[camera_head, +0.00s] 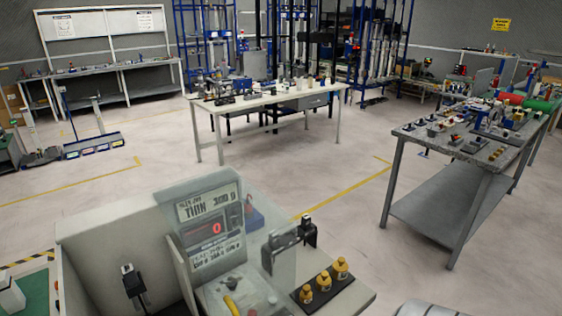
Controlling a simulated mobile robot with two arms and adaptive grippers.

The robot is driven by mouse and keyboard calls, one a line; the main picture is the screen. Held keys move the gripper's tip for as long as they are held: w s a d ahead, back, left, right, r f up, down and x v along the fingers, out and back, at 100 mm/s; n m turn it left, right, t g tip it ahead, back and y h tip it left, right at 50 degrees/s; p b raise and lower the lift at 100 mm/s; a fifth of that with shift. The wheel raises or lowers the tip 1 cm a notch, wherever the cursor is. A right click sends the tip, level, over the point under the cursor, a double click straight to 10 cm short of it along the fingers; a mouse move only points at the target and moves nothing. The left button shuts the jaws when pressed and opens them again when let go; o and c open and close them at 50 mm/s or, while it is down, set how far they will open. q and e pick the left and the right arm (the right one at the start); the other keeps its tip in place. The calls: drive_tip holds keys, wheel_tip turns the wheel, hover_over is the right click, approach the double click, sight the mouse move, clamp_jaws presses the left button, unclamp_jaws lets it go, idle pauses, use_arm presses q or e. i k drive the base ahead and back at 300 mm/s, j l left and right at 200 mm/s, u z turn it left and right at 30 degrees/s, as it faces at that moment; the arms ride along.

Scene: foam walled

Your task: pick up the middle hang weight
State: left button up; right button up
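Three yellow hang weights stand in a slanting row on a dark tray (345,284) at the right end of the pale bench. The middle hang weight (323,283) stands upright between the left weight (307,294) and the right weight (341,269). Each has a small knob on top. I see nothing holding or touching the middle one. I cannot make out either of my grippers in the head view.
A display panel (212,228) with a red 0 and a grey upright fixture (285,244) stand left of the weights. A pale wall (110,245) encloses the bench's left part. A cluttered metal table (440,205) stands to the right. Open floor lies beyond the bench.

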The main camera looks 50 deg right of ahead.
sight(323, 281)
drive_tip(key=z, duration=1.9)
